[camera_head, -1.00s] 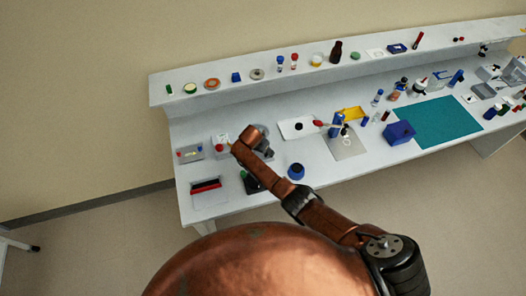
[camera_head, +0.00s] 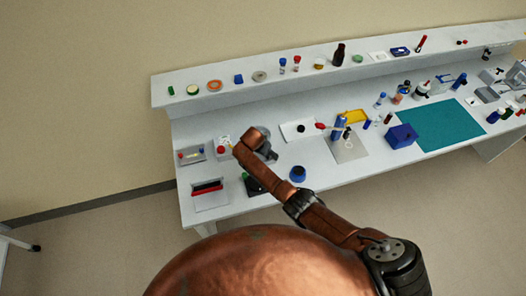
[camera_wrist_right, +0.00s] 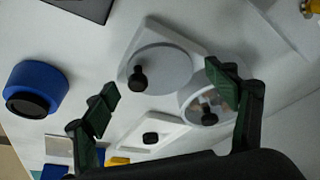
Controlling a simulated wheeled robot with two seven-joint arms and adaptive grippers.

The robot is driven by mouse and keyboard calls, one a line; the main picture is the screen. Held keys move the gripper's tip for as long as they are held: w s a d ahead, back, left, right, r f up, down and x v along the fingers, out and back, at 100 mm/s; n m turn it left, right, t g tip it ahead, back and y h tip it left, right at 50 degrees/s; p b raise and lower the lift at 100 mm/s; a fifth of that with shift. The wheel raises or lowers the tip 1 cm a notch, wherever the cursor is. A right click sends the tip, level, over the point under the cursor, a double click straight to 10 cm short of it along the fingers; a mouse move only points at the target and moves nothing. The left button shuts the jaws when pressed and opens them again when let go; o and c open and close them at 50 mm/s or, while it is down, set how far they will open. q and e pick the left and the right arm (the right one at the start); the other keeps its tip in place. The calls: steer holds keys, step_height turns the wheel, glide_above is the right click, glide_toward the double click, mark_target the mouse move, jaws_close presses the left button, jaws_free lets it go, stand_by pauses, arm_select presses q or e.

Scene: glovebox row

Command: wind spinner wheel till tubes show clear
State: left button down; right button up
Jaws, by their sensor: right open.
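The spinner, a pale grey body with a round crank wheel (camera_wrist_right: 166,70) and a black knob (camera_wrist_right: 137,78), shows in the right wrist view. Beside the wheel is a round clear-topped part (camera_wrist_right: 187,101) with a second black knob; brownish shapes show inside, too small to tell whether they are clear. My right gripper (camera_wrist_right: 164,84) is open, its green fingers apart on either side of the spinner in the picture. I cannot tell whether either finger touches it. In the head view my right wrist hides most of the spinner. My left gripper is not in view.
A blue round object (camera_wrist_right: 38,88) stands near the spinner; it also shows in the head view (camera_head: 297,173). A white tray (camera_head: 299,131) lies behind it. A red-and-black item (camera_head: 207,187) and a grey rack (camera_head: 190,153) are at left. A teal mat (camera_head: 440,123) lies right.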

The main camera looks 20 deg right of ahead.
steer(key=v, duration=1.1)
steer(key=shift+s+r, duration=0.2)
steer(key=shift+r, duration=0.05)
steer(key=shift+a, duration=0.1)
